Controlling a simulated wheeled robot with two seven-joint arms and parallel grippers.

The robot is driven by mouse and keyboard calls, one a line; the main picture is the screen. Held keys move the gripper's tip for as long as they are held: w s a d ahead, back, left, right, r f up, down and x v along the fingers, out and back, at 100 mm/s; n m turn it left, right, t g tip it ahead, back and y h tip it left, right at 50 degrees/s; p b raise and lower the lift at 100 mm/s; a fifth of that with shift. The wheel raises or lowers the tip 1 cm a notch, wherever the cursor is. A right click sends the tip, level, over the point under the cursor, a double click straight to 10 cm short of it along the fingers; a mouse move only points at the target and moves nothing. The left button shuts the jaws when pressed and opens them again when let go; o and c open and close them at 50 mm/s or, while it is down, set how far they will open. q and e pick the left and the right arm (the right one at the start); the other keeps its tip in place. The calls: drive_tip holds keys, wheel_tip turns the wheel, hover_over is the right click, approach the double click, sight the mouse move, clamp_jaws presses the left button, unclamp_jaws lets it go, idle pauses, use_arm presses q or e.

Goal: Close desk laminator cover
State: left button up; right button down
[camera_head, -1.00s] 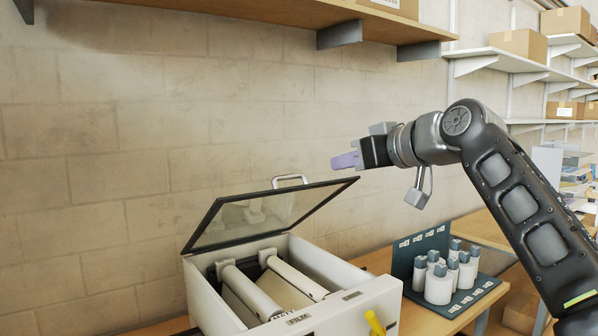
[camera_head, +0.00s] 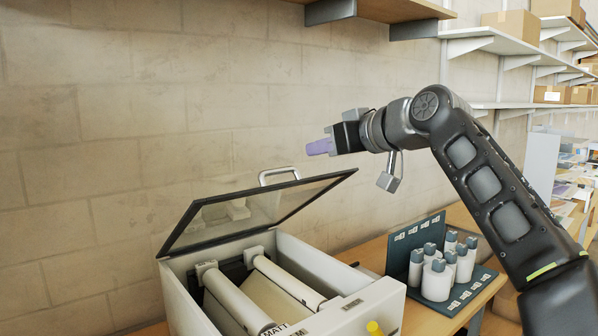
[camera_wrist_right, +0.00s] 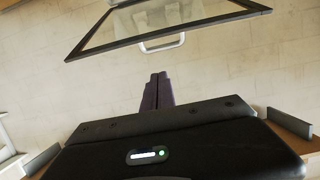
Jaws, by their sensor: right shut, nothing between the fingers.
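The desk laminator (camera_head: 290,270) is a white box with rollers inside, low in the head view. Its cover (camera_head: 255,212), a dark-framed clear panel with a silver handle (camera_head: 279,175), stands raised and tilted open. My right gripper (camera_head: 318,147) has purple fingers, shut and empty, above and to the right of the handle, apart from it. In the right wrist view the purple fingers (camera_wrist_right: 157,92) point toward the handle (camera_wrist_right: 161,45) and the cover frame (camera_wrist_right: 166,31), with a gap between. My left gripper is not in view.
A wooden shelf (camera_head: 405,12) hangs on the wall above. A yellow knob (camera_head: 375,328) is on the laminator's front. White shelves with boxes are at the right.

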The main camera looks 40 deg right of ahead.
drive_tip(key=p+x, duration=0.4)
drive_tip(key=x, duration=0.5)
drive_tip(key=shift+r, duration=0.2)
drive_tip(key=s+f, duration=0.2)
drive_tip(key=f, duration=0.1)
drive_tip(key=shift+s+f, duration=0.2)
drive_tip(key=shift+f, duration=0.15)
drive_tip(key=s+f+t+b, duration=0.1)
drive_tip(key=s+f+b, duration=0.2)
drive_tip(key=f+b, duration=0.4)
drive_tip(key=s+f+t+b, duration=0.2)
drive_tip(key=f+b, duration=0.5)
drive_tip(key=b, duration=0.9)
drive_tip(key=s+f+t+b, duration=0.1)
drive_tip(key=s+f+b, duration=0.3)
drive_tip(key=f+b, duration=0.3)
drive_tip(key=shift+a+t+b, duration=0.1)
drive_tip(key=shift+t+b, duration=0.2)
drive_tip(key=shift+b, duration=1.85)
drive_tip(key=shift+s+f+b, duration=0.15)
drive_tip(key=shift+f+b, duration=0.45)
drive_tip(key=shift+b, duration=0.1)
